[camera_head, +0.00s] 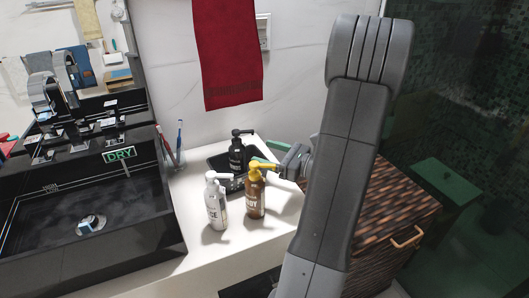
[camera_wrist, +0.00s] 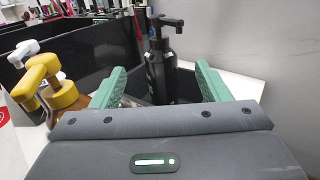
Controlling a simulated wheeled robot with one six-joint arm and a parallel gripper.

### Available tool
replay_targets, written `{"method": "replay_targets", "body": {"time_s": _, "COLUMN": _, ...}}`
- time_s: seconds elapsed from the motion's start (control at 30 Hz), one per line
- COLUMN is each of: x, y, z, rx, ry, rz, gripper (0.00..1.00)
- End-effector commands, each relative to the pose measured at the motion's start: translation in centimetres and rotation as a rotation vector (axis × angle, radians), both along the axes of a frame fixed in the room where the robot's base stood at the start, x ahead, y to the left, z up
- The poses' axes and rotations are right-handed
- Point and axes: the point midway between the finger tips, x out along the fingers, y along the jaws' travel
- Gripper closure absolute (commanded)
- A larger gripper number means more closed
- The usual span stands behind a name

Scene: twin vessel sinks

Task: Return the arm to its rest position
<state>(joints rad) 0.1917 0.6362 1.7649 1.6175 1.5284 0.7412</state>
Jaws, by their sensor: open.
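My arm (camera_head: 340,150) stands raised at the right of the counter in the head view, bent at the top. My gripper (camera_head: 266,163) is low over the counter, partly hidden behind the arm and the brown bottle's pump. In the wrist view its two green fingers (camera_wrist: 158,82) are spread apart. A black pump bottle (camera_head: 237,157) stands upright on a dark tray; it shows in the gap between the fingers in the wrist view (camera_wrist: 161,75). I see no finger pressed against it. How deep it sits between them is unclear.
A brown bottle with yellow pump (camera_head: 255,195) and a white bottle (camera_head: 216,204) stand close by the gripper. A black sink (camera_head: 90,215) is left, with a toothbrush cup (camera_head: 174,155). A woven basket (camera_head: 395,215) is right. A red towel (camera_head: 226,55) hangs behind.

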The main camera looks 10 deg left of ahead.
Motion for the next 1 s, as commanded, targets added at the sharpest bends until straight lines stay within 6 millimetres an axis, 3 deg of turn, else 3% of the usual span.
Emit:
{"method": "replay_targets", "body": {"time_s": 0.37, "x": 0.2, "y": 1.2, "z": 0.0, "rx": 0.0, "ry": 0.0, "rz": 0.004, "gripper": 0.3}}
{"method": "replay_targets", "body": {"time_s": 1.0, "x": 3.0, "y": 11.8, "z": 0.0, "rx": 0.0, "ry": 0.0, "rz": 0.004, "gripper": 0.3}}
